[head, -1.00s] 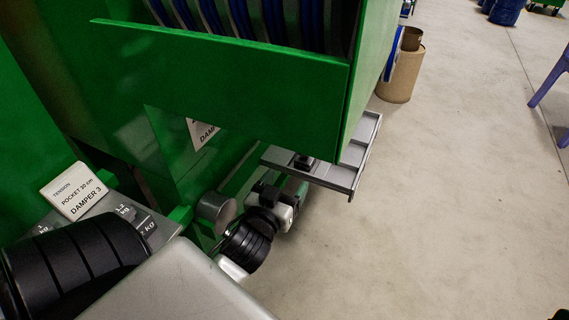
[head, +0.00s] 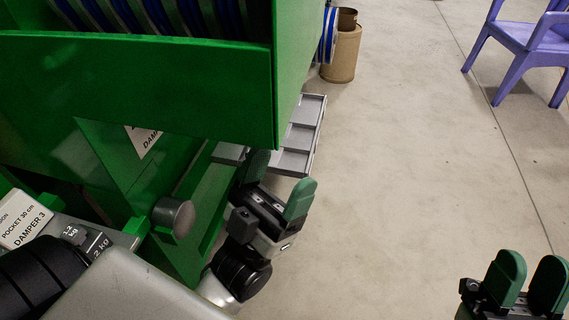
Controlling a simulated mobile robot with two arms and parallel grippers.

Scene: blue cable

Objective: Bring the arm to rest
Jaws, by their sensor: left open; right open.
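My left gripper (head: 277,186) is in the middle of the head view, beside the green machine and in front of the grey tray. Its two green fingertips stand apart and nothing shows between them. My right gripper (head: 527,285) is at the lower right, over the bare floor. Its green fingers are also apart and empty. The blue cable (head: 160,14) shows as dark blue coils at the top left, inside the green machine (head: 140,85).
The grey tray (head: 302,140) juts out beside the machine, close to my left gripper. A round grey knob (head: 173,218) and a white "DAMPER 3" label (head: 22,222) are at the left. A brown drum (head: 342,55) and purple chair (head: 530,40) stand farther back.

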